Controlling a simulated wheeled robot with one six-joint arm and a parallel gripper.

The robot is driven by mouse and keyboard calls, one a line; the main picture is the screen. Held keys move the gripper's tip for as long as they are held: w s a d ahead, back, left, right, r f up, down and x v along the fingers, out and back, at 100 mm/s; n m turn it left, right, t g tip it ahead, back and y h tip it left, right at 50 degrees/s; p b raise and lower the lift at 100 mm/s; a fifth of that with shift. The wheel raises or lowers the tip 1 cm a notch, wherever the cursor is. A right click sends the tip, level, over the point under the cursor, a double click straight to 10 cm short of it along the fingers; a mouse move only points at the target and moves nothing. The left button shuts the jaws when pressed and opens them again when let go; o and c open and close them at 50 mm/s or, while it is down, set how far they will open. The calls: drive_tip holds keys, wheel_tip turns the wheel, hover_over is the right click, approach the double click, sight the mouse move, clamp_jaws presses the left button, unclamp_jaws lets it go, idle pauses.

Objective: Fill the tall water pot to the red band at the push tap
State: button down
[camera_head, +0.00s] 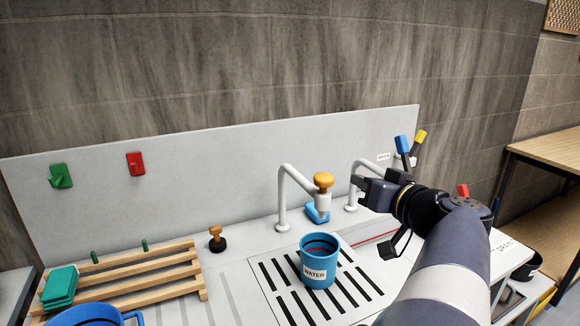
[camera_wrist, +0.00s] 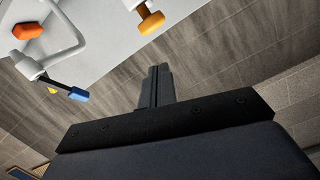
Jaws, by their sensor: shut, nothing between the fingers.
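The tall blue water pot (camera_head: 316,276), labelled WATER, stands upright on the slotted drain grate (camera_head: 272,291). A dark red line shows inside it below the rim; I cannot tell the water level. The push tap (camera_head: 283,203) is a white bent pipe with an orange knob (camera_head: 323,180) on top of its spout. The spout is above the pot in the picture, and no stream shows. My gripper (camera_head: 357,182) is shut and empty, to the right of the knob and apart from it. In the wrist view my fingers (camera_wrist: 155,85) are together, with an orange knob (camera_wrist: 151,20) beyond them.
A second white tap (camera_head: 352,190) stands behind my gripper, with blue and yellow levers (camera_head: 402,145) nearby. A small blue object (camera_head: 316,214) lies behind the pot. A wooden rack (camera_head: 135,275), green cloths (camera_head: 60,286) and a dark stamp-like knob (camera_head: 217,240) are at left.

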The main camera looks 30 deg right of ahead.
drive_tip(key=r+n, duration=0.2)
drive_tip(key=n, duration=0.1)
drive_tip(key=shift+s+a+r, duration=0.2)
drive_tip(key=shift+a+r, duration=0.1)
drive_tip(key=shift+r, duration=0.05)
drive_tip(key=shift+w+p, duration=0.1)
drive_tip(key=shift+p, duration=0.2)
drive_tip(key=p, duration=0.4)
hover_over(324, 183)
drive_tip(key=s+d, duration=0.1)
drive_tip(key=shift+d+f, duration=0.1)
drive_tip(key=shift+f, duration=2.45)
